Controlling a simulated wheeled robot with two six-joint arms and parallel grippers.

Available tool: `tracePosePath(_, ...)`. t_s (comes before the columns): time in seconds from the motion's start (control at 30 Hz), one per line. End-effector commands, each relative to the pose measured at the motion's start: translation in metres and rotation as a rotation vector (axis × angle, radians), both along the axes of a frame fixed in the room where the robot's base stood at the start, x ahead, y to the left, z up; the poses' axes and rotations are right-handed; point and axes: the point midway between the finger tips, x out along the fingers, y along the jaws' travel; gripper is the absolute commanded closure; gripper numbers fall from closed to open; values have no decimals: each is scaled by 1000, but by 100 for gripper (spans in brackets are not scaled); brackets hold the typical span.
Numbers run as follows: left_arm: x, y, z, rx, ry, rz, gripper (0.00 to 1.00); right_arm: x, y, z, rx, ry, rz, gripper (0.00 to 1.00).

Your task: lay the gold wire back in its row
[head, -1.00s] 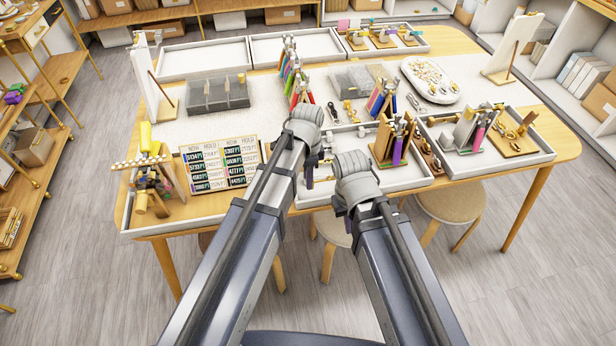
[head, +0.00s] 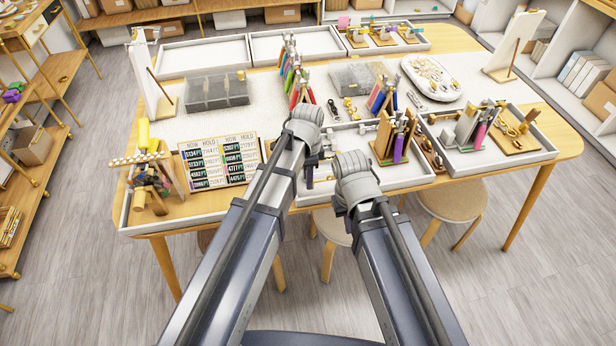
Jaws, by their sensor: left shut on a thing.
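My left gripper (head: 309,176) hangs below its wrist over the left part of the front middle white tray (head: 375,186). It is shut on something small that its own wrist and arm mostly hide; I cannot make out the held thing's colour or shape. My right gripper's wrist (head: 353,168) is over the same tray, to the right; its fingers are hidden beneath it. I cannot pick out the gold wire for certain. A rack (head: 165,172) at the table's front left holds a row of thin rods and several coloured pieces, with a yellow cylinder (head: 144,134) behind it.
A price board (head: 219,163) stands between the rack and my left arm. Coloured tools (head: 296,82) stand in a row behind my left wrist. A wooden tool stand (head: 394,140) is right of my right wrist. Two empty white trays (head: 203,55) lie at the back.

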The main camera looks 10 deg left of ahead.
Motion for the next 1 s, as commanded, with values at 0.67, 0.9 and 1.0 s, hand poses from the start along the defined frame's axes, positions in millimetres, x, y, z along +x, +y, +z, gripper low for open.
tracePosePath(0.67, 0, 0, -6, 0, 0, 0, 100, 0, 0, -7, 0, 0, 0, 100)
tracePosePath(0.9, 0, 0, -11, 0, 0, 0, 100, 0, 0, -11, 0, 0, 0, 100)
tracePosePath(1.0, 0, 0, -12, 0, 0, 0, 100, 0, 0, -12, 0, 0, 0, 100)
